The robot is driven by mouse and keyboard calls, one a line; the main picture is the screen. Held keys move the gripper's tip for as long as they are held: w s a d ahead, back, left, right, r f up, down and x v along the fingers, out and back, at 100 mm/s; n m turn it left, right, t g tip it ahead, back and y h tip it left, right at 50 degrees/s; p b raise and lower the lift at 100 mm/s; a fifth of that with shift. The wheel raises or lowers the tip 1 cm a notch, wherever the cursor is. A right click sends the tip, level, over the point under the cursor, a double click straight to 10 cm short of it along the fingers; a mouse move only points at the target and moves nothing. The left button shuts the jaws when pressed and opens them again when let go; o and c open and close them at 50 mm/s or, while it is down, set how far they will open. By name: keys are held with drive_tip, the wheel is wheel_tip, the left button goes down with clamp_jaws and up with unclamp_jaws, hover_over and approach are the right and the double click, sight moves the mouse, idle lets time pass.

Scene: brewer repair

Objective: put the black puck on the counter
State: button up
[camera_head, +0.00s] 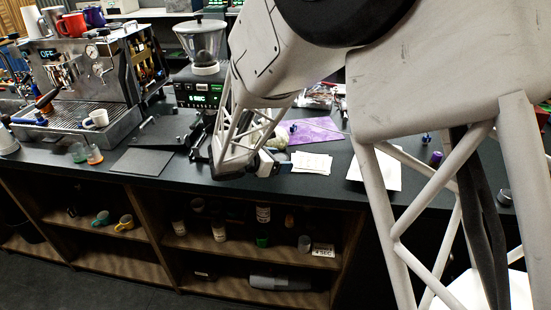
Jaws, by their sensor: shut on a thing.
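My gripper (240,168) is low over the front edge of the dark counter (85,150), at the middle of the picture. It is seen from behind, and my white arm hides much of it. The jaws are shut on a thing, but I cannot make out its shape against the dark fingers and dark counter. I cannot pick out the black puck for certain. A small dark round thing (504,196) stands on the counter at the far right; I cannot tell what it is.
An espresso machine (85,75) with cups on top stands at the left. A grinder (203,50) stands behind my gripper. White papers (311,163), a purple mat (318,128) and a flat dark mat (142,161) lie on the counter. Open shelves (150,233) are below.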

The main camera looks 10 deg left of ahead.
drive_tip(key=shift+w+a+f, duration=0.1)
drive_tip(key=shift+w+a, duration=0.25)
drive_tip(key=shift+w, duration=0.55)
drive_tip(key=shift+w+a+f, duration=0.1)
drive_tip(key=shift+w+a, duration=0.3)
drive_tip(key=shift+w, duration=0.45)
drive_tip(key=shift+w+a, duration=0.35)
drive_tip(key=shift+w, duration=0.55)
drive_tip(key=shift+f, duration=0.1)
drive_tip(key=shift+f, duration=1.7)
drive_tip(key=shift+f, duration=0.1)
drive_tip(key=o, duration=0.8)
drive_tip(key=v, duration=1.2)
drive_tip(key=shift+w, duration=0.1)
